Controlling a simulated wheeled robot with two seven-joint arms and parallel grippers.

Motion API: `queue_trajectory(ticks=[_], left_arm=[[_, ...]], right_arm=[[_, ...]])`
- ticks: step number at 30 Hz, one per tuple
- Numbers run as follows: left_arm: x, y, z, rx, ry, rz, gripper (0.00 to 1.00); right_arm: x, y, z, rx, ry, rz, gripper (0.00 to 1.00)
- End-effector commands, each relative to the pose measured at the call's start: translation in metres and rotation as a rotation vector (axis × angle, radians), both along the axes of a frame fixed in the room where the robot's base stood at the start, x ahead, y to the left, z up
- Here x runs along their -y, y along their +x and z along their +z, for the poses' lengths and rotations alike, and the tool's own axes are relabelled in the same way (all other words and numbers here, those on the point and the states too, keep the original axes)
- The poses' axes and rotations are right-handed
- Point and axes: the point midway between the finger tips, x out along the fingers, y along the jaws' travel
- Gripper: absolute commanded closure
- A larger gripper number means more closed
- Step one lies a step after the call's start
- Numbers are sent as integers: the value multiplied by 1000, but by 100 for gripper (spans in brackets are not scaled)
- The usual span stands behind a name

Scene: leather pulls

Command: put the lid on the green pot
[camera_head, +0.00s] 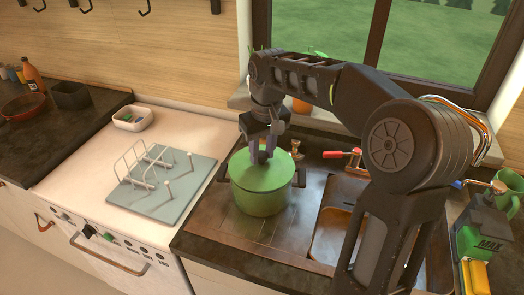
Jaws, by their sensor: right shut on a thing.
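The green pot (259,203) stands on the metal drainboard to the left of the sink basin. The green lid (276,173) lies over the pot's mouth and looks about level; I cannot tell if its rim is fully seated. My right gripper (262,157) points down from above and is shut on the lid at its middle, hiding the knob. My left gripper is not in view.
A grey-blue board with a white wire rack (163,200) lies on the white stove left of the pot. The sink basin (338,222), red-handled tap (343,154) and a green box (478,240) are at right. A small white tray (131,118) sits behind the rack.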

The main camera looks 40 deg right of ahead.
Motion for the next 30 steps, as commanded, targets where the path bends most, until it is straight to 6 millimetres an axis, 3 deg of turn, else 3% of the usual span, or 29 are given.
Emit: queue_trajectory(ticks=[30], left_arm=[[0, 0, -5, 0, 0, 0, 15]], right_arm=[[0, 0, -9, 1, 0, 0, 100]])
